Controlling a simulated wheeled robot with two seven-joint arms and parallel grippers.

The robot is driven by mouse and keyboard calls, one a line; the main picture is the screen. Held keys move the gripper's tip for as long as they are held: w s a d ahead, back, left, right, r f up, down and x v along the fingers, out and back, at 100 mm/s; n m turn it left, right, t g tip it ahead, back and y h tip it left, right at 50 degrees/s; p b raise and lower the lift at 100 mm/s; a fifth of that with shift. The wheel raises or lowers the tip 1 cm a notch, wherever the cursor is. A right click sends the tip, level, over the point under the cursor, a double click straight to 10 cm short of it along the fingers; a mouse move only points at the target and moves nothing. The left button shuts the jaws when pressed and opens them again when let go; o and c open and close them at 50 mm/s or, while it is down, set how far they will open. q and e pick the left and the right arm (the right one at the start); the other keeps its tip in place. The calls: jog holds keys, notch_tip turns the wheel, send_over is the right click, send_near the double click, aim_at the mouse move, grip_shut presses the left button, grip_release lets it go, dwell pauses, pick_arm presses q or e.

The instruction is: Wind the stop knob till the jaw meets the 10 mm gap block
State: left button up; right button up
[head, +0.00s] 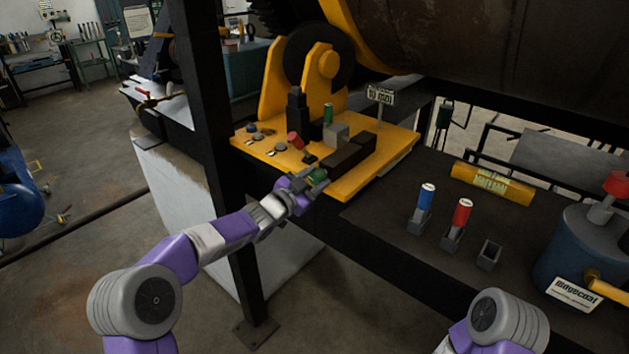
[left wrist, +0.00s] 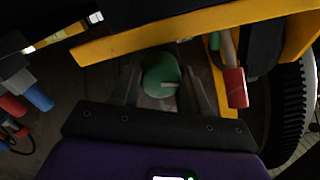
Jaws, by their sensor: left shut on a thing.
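My left gripper (head: 306,186) reaches the front edge of the yellow plate (head: 372,178) and is shut on the green stop knob (head: 317,177). In the left wrist view the round green knob (left wrist: 161,75) sits between the two fingers, with a small pale mark on its face. Behind the knob a dark bar (head: 350,152) lies on the plate, with a grey block (head: 336,134) beside it. I cannot tell which piece is the jaw or the gap block, nor whether they touch. My right gripper is out of view; only part of that arm shows.
A red-capped lever (head: 295,140) and a green cylinder (head: 328,113) stand on the plate; the red cap (left wrist: 235,88) also shows close by the fingers. A small sign (head: 380,95) stands behind. Right are blue (head: 425,198) and red (head: 461,212) cylinders in holders and a blue pot (head: 580,250).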

pick_arm(q)
jog(key=o, duration=1.1)
jog(key=shift+c, duration=0.2)
jog(key=shift+n+p, duration=0.4)
jog(key=shift+p, duration=0.1)
jog(key=n+p, duration=0.1)
jog(key=p, duration=0.1)
jog(key=n+p, duration=0.3)
jog(key=p, duration=0.1)
jog(key=shift+r+n, duration=0.25)
jog(key=shift+n, duration=0.15)
jog(key=b+v, duration=0.2)
jog(key=v, duration=0.6)
jog(key=s+f+n+g+y+b, duration=0.1)
jog(key=s+f, duration=0.3)
jog(key=f, duration=0.7)
jog(key=s+f+n+g+y+b, duration=0.1)
jog(key=s+f+n+g+y, duration=0.1)
jog(key=f, duration=0.9)
jog(key=s+f+n+g+y+b, duration=0.1)
jog(key=s+f+n+g, duration=0.2)
jog(key=s+f, duration=0.3)
jog(key=shift+s+d+f+g+y, duration=0.2)
jog(key=shift+d+f+g+y, duration=0.15)
jog(key=shift+f, duration=2.05)
